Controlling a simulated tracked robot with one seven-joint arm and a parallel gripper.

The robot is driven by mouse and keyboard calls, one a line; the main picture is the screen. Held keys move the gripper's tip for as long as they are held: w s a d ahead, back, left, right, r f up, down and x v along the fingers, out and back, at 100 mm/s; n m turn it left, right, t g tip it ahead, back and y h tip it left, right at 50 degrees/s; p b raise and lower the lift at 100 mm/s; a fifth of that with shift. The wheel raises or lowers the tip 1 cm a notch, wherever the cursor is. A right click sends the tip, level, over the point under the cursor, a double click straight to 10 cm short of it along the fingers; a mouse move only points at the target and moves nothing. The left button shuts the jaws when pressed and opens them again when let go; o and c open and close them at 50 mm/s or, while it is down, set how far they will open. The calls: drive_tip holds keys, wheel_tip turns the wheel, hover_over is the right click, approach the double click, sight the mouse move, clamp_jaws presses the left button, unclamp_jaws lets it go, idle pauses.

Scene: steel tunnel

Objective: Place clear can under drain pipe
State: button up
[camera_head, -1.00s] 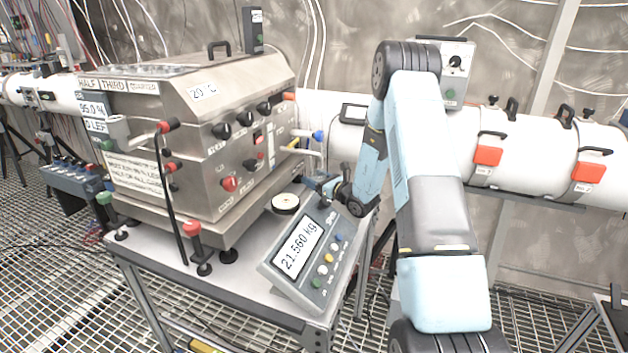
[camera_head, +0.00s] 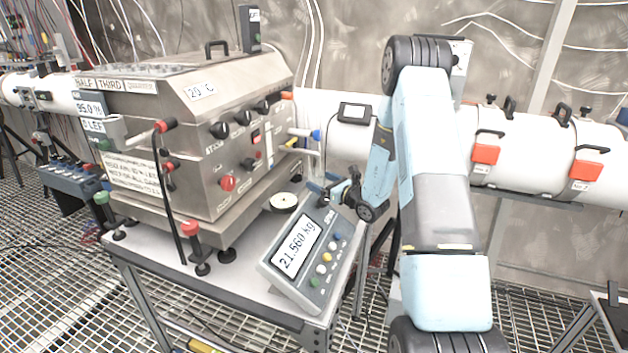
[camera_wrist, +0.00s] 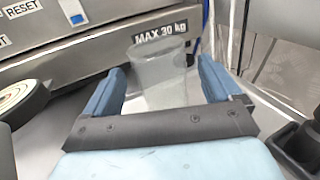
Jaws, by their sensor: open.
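A clear can (camera_wrist: 163,82) stands in the wrist view against a metal panel marked MAX 30 kg. My gripper (camera_wrist: 160,85) is open, with its two blue fingers apart on either side of the can's near part. I cannot tell whether either finger touches it. In the head view my gripper (camera_head: 330,188) is low beside the steel machine (camera_head: 215,140), behind the scale display (camera_head: 305,250). The can is not clearly visible there. Short pipes with blue and yellow handles (camera_head: 304,140) stick out of the machine's right side, above my gripper; I cannot tell which is the drain.
The scale display reads 21.560 kg and stands at the front of the table (camera_head: 160,250). A small round dish (camera_head: 284,203) sits between it and the machine. A white pipe (camera_head: 535,155) with red latches runs behind my arm.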

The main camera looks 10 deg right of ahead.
drive_tip(key=v, duration=0.7)
drive_tip(key=shift+s+d, duration=0.25)
